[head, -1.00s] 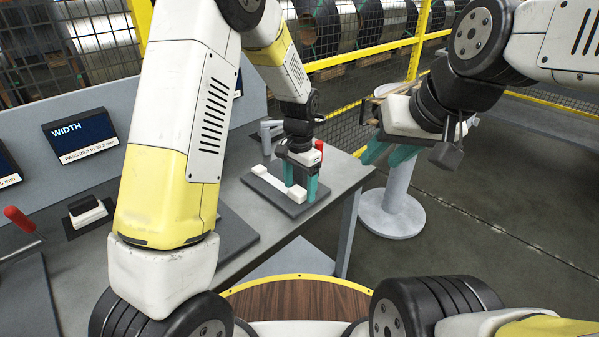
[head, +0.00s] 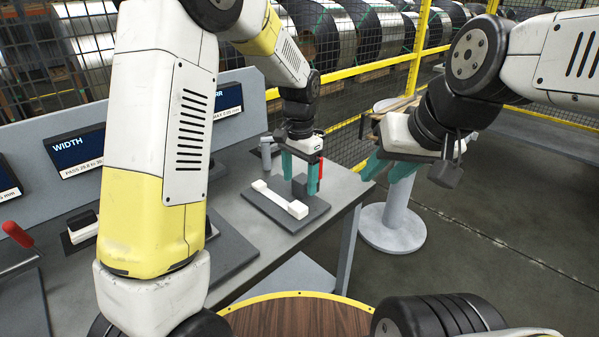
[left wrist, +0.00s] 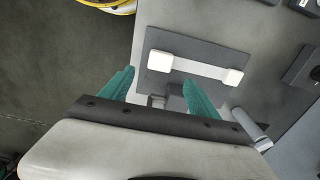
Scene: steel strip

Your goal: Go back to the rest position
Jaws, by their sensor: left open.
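My left gripper (head: 299,185) is open and empty above the far right part of a dark grey plate (head: 264,218) on the bench. A white bar with a block at each end (head: 279,198) lies on that plate, clear of the fingers. In the left wrist view the teal fingers (left wrist: 158,76) are spread, and the white bar (left wrist: 200,67) lies beyond their tips with nothing between them. My right gripper (head: 388,172) hangs right of the bench, its teal fingers apart, with nothing visible between them.
The grey bench (head: 233,172) carries screens (head: 80,150), a red-handled tool (head: 17,234) and a small dark-topped block (head: 84,225). A grey pedestal (head: 393,225) stands right of the bench, below my right gripper. A yellow-railed mesh fence (head: 350,70) runs behind. Floor at right is clear.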

